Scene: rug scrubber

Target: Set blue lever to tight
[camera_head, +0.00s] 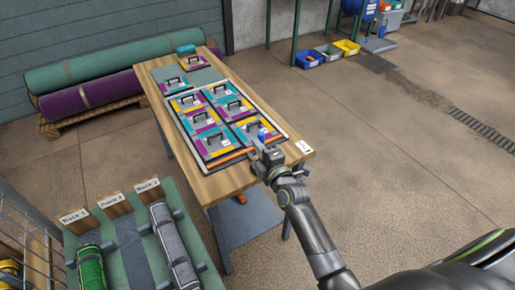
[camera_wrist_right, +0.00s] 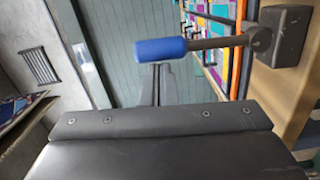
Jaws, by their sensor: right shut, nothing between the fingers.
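The blue lever (camera_head: 263,135) is at the near right corner of the wooden table, by the tray's end. In the right wrist view its blue grip (camera_wrist_right: 160,48) sits on a thin grey rod running sideways to a dark pivot block (camera_wrist_right: 285,35). My right gripper (camera_head: 259,148) is at this corner, close to the lever. Its shut, empty fingers (camera_wrist_right: 156,75) show just below the blue grip in the wrist view; I cannot tell whether they touch it. My left gripper is not in view.
A framed tray (camera_head: 272,122) of several purple, teal and yellow panels with black handles fills the table (camera_head: 225,184). A white label (camera_head: 304,147) is at its near right corner. A rack (camera_head: 130,240) with rolls stands at lower left.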

